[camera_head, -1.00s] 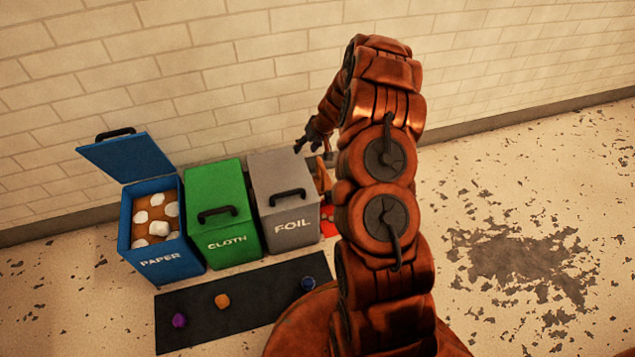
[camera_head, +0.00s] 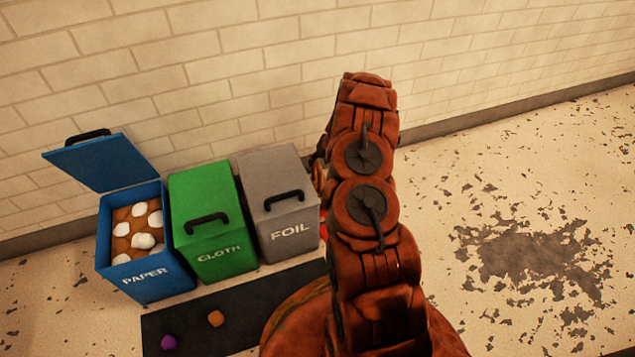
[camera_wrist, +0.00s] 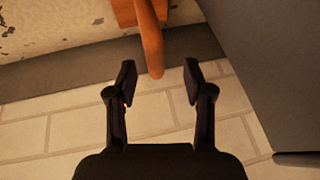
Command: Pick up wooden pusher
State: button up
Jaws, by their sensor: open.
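An orange-brown wooden bar, which looks like the wooden pusher (camera_wrist: 150,40), shows in the wrist view. It comes down from the top edge, with a wider block behind its upper part. My gripper (camera_wrist: 159,73) is open and empty. The bar's rounded end lies between the two fingertips in the picture, apart from both; I cannot tell how far it is in depth. In the head view my arm hides my gripper and most or all of the pusher.
Grey FOIL bin (camera_head: 283,206), closed, stands left of my arm; its side (camera_wrist: 265,60) fills the wrist view's right. Green CLOTH bin (camera_head: 214,222) is closed; blue PAPER bin (camera_head: 147,276) is open with white lumps. A dark mat (camera_head: 255,300) holds purple and orange pieces. The brick wall (camera_head: 240,60) is behind.

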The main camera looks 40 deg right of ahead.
aim_at(318, 163)
jog(key=x, duration=0.1)
jog(key=b+x, duration=0.2)
jog(key=x, duration=0.1)
jog(key=shift+d, duration=0.35)
jog(key=shift+w+f, duration=0.3)
jog(key=shift+f, duration=0.15)
jog(key=shift+r, duration=0.1)
grip_shut()
